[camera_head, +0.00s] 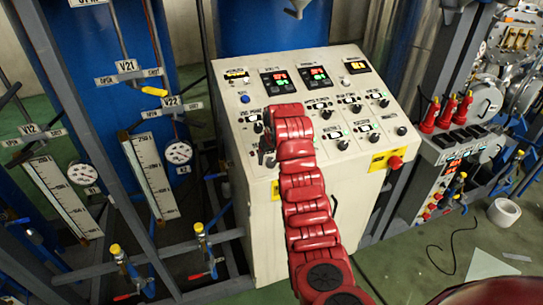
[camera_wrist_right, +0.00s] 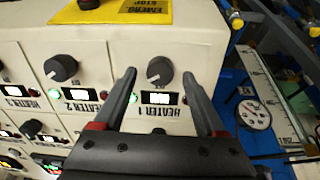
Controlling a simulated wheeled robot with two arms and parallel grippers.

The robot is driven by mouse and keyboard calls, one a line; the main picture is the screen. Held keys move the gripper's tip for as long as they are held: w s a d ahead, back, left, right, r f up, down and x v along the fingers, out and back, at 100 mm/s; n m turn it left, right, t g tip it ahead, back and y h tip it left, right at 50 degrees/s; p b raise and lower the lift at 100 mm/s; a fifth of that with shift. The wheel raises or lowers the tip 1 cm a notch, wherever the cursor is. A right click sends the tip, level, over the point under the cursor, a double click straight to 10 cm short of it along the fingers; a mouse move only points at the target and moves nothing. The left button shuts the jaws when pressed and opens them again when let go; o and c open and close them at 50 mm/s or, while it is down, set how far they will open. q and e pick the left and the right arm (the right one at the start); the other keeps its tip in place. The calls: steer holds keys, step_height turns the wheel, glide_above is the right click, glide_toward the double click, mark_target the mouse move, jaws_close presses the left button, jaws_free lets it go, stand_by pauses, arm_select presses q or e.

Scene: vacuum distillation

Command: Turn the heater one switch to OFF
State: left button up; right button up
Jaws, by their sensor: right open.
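The heater one switch (camera_wrist_right: 160,71) is a round black knob on the white panel. In the right wrist view it sits above a small lit display and an upside-down "HEATER 1" label (camera_wrist_right: 157,113). My right gripper (camera_wrist_right: 160,80) is open, with one dark finger on each side of the knob and a visible gap to each. It holds nothing. In the head view my red right arm reaches up over the control cabinet (camera_head: 330,190), and the dark gripper (camera_head: 268,152) is at the panel's left side, partly hidden by the arm. My left gripper is not in view.
The heater two switch (camera_wrist_right: 61,68) is left of heater one in the wrist view. A yellow emergency stop plate (camera_wrist_right: 130,12) lies above. In the head view, gauges and pipework (camera_head: 178,152) stand left of the cabinet, and a rack with red handles (camera_head: 447,110) stands right.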

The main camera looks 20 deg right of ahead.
steer(key=shift+f, duration=0.25)
steer(key=shift+w, duration=0.1)
jaws_close()
steer(key=shift+f+n+b, duration=0.25)
steer(key=shift+n+b, duration=0.05)
steer(key=shift+b, duration=0.45)
steer(key=n+b, duration=0.8)
steer(key=b, duration=0.4)
steer(key=shift+r+n+b, duration=0.1)
steer(key=shift+n+b, duration=0.35)
steer(key=shift+n, duration=1.15)
steer(key=shift+a, duration=0.1)
